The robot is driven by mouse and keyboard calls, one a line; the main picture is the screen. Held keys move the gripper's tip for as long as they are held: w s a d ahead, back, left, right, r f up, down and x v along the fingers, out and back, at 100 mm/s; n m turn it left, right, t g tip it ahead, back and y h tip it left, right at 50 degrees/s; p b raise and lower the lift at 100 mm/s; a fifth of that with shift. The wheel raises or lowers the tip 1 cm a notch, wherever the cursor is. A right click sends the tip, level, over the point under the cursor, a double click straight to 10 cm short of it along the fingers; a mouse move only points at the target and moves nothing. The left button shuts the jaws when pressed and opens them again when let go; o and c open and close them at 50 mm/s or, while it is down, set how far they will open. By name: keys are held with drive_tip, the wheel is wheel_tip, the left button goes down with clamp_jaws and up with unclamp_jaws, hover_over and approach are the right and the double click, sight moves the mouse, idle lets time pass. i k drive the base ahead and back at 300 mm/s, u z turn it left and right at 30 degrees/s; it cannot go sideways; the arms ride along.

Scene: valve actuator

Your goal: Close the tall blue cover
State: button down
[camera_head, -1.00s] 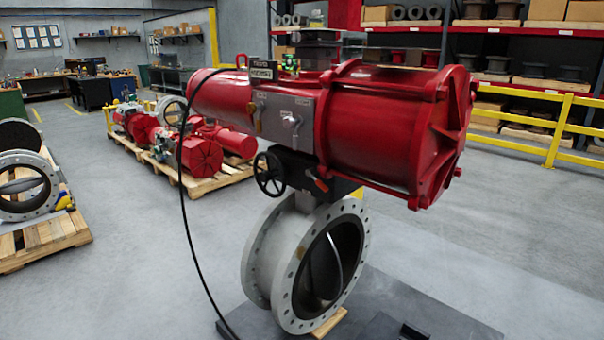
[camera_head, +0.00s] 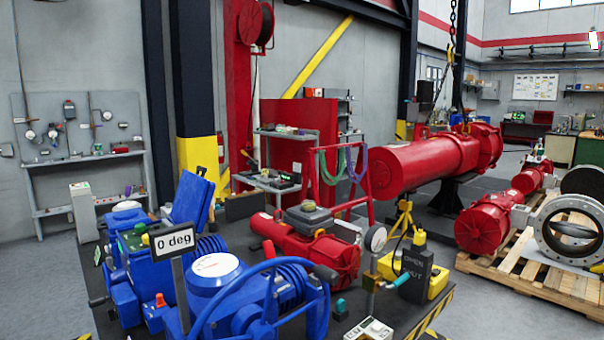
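A tall flat blue cover (camera_head: 192,199) stands raised and tilted at the back of a blue actuator (camera_head: 130,262) in the head view, on the left. Its top leans to the right. Beside it the actuator has a green part with yellow and dark fittings. A "0 deg" sign (camera_head: 172,240) stands in front and hides part of the housing below the cover. My gripper is not in view.
A larger blue actuator with a handwheel (camera_head: 235,300) fills the front. A red actuator (camera_head: 305,245), a gauge stand (camera_head: 375,240) and a yellow-and-black box (camera_head: 425,275) share the dark bench. Clear grey floor lies at the left.

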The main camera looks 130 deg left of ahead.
sight(194, 194)
drive_tip(key=u, duration=2.55)
drive_tip(key=i, duration=2.85)
